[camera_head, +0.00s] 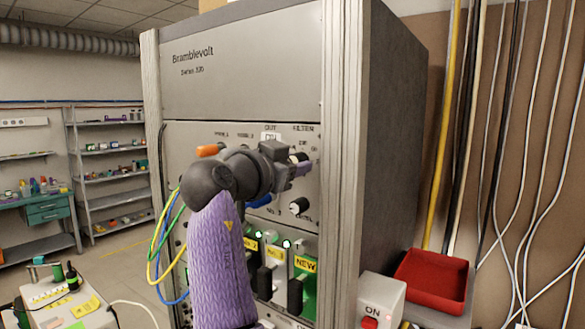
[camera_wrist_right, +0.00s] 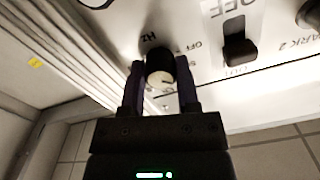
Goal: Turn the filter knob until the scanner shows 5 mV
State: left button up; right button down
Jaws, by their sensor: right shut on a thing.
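The filter knob (camera_wrist_right: 160,66), dark with a pale face, sits on the grey panel between the two fingers of my right gripper (camera_wrist_right: 160,82) in the wrist view. The fingers are shut on its sides. In the head view my right gripper (camera_head: 301,167) reaches the upper right of the panel, below lettering that seems to read "FILTER". My arm and gripper hide part of the panel. No readable mV value shows, and I cannot pick out the scanner. My left gripper is out of view.
The tall cabinet (camera_head: 240,75) fills the middle. Another black knob (camera_head: 299,206) lies just below the gripper, above green and black switches. A box marked "ON" (camera_head: 382,295) and a red tray (camera_head: 432,282) stand at right. Yellow and blue cables hang at left.

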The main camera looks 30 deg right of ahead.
dwell(0.5)
jog(key=shift+c, duration=1.6)
grip_release()
jog(key=b+v, duration=0.3)
jog(key=v, duration=0.7)
jog(key=shift+b, duration=0.3)
